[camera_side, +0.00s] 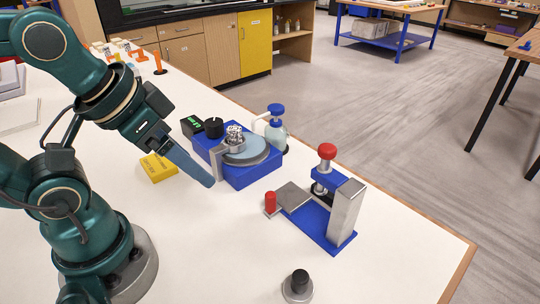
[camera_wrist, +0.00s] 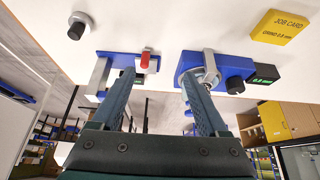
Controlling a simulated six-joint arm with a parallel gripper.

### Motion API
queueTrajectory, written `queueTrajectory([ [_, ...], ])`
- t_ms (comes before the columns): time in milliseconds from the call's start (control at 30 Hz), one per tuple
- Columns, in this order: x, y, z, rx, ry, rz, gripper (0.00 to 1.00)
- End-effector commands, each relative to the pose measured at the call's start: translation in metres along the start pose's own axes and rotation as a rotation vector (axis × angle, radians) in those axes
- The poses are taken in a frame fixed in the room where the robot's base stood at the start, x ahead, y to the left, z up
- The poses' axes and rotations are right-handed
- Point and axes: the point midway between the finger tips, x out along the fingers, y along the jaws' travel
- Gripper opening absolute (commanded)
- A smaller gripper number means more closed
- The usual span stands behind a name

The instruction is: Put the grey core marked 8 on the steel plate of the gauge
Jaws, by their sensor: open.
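A speckled grey piece (camera_side: 234,131), perhaps the core, stands in a metal ring holder over the round grey disc (camera_side: 254,153) of a blue machine (camera_side: 242,175). I cannot read an 8 on it. The gauge has a blue base (camera_side: 322,224), a flat steel plate (camera_side: 292,195), a steel post (camera_side: 345,207) and a red knob (camera_side: 327,151). The plate looks bare. My gripper (camera_side: 209,181) is in front of the blue machine, left of the gauge. In the wrist view my gripper (camera_wrist: 157,75) has its fingers wide apart, with nothing between them.
A bottle with a blue top (camera_side: 276,130) is behind the machine. A black-knobbed round piece (camera_side: 298,286) stands at the front.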

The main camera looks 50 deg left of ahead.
Motion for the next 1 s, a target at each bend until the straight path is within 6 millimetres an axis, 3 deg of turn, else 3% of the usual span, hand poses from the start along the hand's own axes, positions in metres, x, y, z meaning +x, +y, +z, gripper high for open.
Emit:
queueTrajectory([
  [367, -0.002, 0.000, 0.003, 0.050, -0.020, -0.001, 0.77],
  [533, -0.020, -0.002, -0.024, 0.149, -0.027, -0.006, 0.77],
  [700, -0.027, -0.014, -0.065, 0.225, -0.104, -0.018, 0.77],
  [867, -0.019, -0.033, -0.101, 0.265, -0.193, -0.020, 0.77],
  [1000, -0.001, -0.054, -0.126, 0.276, -0.272, -0.012, 0.77],
])
